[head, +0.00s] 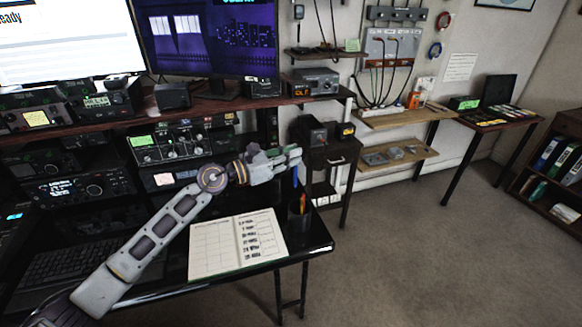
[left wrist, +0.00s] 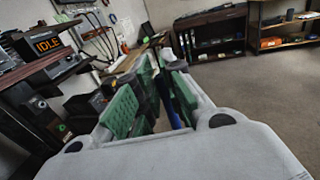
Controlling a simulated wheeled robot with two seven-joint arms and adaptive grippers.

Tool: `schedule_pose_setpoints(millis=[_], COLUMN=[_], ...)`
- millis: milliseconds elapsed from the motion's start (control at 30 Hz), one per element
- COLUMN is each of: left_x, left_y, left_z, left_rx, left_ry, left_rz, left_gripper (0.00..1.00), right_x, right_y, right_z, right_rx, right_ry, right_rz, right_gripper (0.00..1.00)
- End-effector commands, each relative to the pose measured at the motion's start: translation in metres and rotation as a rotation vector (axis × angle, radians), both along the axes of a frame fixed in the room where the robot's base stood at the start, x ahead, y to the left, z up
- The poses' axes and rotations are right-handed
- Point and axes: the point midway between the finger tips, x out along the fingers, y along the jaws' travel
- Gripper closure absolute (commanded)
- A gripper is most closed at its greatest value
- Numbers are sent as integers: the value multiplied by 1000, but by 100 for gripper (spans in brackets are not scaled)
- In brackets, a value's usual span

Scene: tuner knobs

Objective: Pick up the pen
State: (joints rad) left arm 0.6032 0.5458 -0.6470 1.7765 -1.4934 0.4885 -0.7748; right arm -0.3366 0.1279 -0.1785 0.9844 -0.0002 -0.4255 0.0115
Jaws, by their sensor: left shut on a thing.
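My left gripper (head: 294,159) is above the right end of the black desk, shut on a blue pen (head: 295,178). The pen hangs nearly upright below the fingers, over a dark pen cup (head: 299,211); I cannot tell whether its lower end is still inside the cup. Red and yellow pens (head: 303,200) stand in the cup. In the left wrist view the blue pen (left wrist: 169,96) shows between the green finger pads of my left gripper (left wrist: 153,98). My right gripper is in neither view.
An open notebook (head: 238,243) lies on the black desk (head: 310,240) left of the cup. Radio sets (head: 180,140) and monitors (head: 207,40) stand behind. A small dark cabinet (head: 330,160) is beyond the desk. The carpet (head: 440,250) at the right is clear.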

Motion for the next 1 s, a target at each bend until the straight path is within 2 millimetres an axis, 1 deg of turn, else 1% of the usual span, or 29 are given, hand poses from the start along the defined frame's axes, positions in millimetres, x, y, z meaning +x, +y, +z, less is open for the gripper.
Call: schedule_pose_setpoints(millis=[33, 100, 267, 833, 1000], left_x=[0, 0, 0, 0, -1], left_y=[0, 0, 0, 0, -4], left_z=[7, 12, 19, 20, 15], left_rx=[1, 0, 0, 0, -2], left_ry=[-4, -2, -1, 0, 10], left_rz=[0, 0, 0, 0, -5], left_gripper=[100, 100, 100, 100, 100], right_x=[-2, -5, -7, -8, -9], right_y=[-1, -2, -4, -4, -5], right_z=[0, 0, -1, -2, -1], right_rx=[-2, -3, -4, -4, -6], right_ry=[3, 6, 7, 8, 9], right_rz=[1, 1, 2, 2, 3], right_gripper=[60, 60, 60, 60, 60])
